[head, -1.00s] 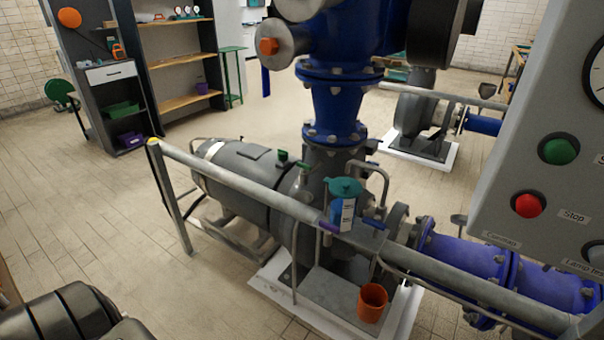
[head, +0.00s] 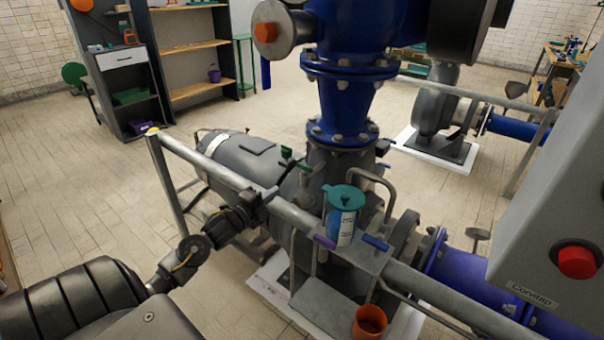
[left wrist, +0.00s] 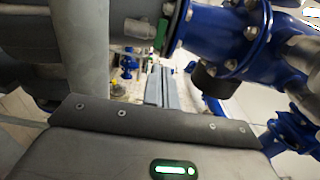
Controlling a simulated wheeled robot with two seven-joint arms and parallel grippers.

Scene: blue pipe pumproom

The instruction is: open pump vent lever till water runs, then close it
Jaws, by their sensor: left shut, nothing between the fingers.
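The grey pump (head: 255,165) lies behind a grey handrail. Small green handles (head: 287,153) stand on top of it near the blue pipe; a green piece also shows in the left wrist view (left wrist: 162,36). I cannot tell which is the vent lever. No running water is visible. My left gripper (head: 270,194) is shut and empty at the rail, left of the green handles; its fingers show in the left wrist view (left wrist: 162,88). My right gripper is out of view.
The handrail (head: 230,182) crosses in front of the pump. A teal-lidded container (head: 343,222) stands by the levers, and an orange cup (head: 370,322) sits below. A grey control panel with a red button (head: 577,262) fills the right. Open floor lies at left.

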